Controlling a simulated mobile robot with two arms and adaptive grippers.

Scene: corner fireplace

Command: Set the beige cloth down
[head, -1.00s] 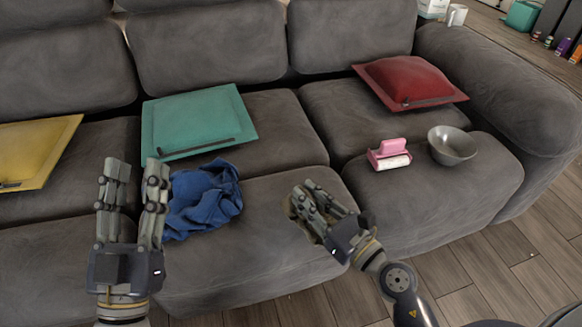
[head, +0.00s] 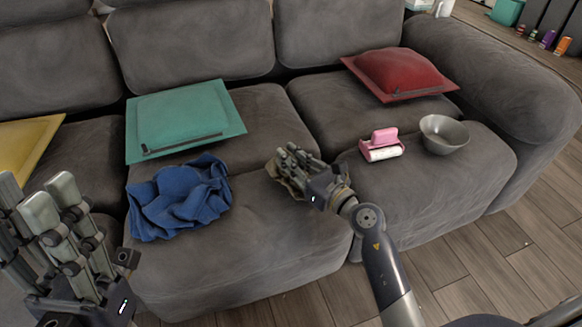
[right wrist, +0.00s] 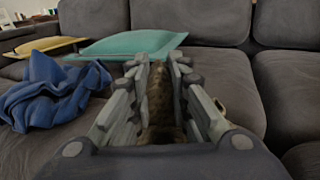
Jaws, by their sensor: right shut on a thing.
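The beige cloth (head: 284,181) is a small crumpled brownish bundle, mostly hidden by my right gripper (head: 289,163). My right gripper is shut on it, at the sofa's middle seat cushion near the gap to the right seat. The cloth shows between the fingers in the right wrist view (right wrist: 160,100). I cannot tell whether its underside touches the cushion. My left gripper (head: 45,200) is at the lower left of the head view, its fingers apart and nothing between them.
A blue cloth (head: 180,200) lies crumpled left of the right gripper, with a teal cushion (head: 185,115) behind it. A pink lint roller (head: 382,145), a grey bowl (head: 444,134) and a red cushion (head: 400,73) are on the right seats. The front middle seat (head: 250,250) is bare.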

